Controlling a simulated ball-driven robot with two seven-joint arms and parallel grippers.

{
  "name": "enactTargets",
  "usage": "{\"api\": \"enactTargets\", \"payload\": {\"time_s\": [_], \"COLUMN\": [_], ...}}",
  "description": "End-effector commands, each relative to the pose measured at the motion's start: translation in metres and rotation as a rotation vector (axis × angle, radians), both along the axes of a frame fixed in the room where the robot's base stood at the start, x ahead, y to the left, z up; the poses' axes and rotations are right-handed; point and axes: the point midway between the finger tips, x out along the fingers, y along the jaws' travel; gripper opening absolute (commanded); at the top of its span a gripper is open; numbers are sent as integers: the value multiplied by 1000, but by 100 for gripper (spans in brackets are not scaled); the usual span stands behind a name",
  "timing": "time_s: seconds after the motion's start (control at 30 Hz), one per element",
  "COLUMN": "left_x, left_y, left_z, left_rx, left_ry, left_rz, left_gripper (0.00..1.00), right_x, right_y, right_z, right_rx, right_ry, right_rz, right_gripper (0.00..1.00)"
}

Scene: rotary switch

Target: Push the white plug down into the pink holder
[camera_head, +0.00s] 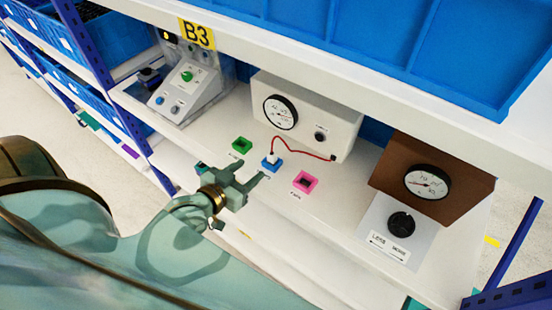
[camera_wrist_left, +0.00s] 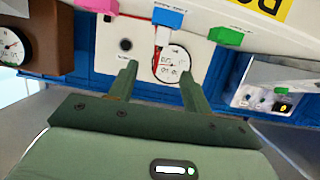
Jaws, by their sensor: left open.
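The white plug (camera_head: 271,157) sits upright at the blue holder (camera_head: 271,166), with a red cable (camera_head: 299,151) running from it. The pink holder (camera_head: 305,182) is to the right on the white shelf and looks empty. My left gripper (camera_head: 232,174) is open and empty, in front and to the left of the blue holder, apart from the plug. In the left wrist view, the open fingers (camera_wrist_left: 158,72) point toward the blue holder (camera_wrist_left: 167,17) and plug (camera_wrist_left: 163,36); the pink holder (camera_wrist_left: 92,5) is partly cut off. My right gripper is not in view.
A green holder (camera_head: 241,145) stands left of the blue one. Behind are a white gauge box (camera_head: 330,122) and a sloped control panel (camera_head: 187,88). A brown gauge box (camera_head: 396,177) with a black knob (camera_head: 401,224) stands right. An upper shelf (camera_head: 345,80) overhangs.

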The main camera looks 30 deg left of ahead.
Motion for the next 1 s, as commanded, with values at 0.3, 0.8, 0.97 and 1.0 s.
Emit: {"api": "enactTargets", "payload": {"time_s": [0.3, 0.8, 0.97, 1.0], "left_x": [68, 124, 127, 126], "left_y": [-5, -7, -7, -7], "left_z": [-21, -41, -42, -42], "left_rx": [0, 2, 2, 2], "left_ry": [-1, 1, 2, 2], "left_rz": [1, -1, -1, -1], "left_gripper": [49, 49, 49, 49], "right_x": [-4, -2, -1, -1], "right_y": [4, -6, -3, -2], "right_z": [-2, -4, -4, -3], "right_rx": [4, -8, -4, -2], "right_ry": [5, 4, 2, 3], "right_rz": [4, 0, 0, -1], "right_gripper": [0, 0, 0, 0]}}
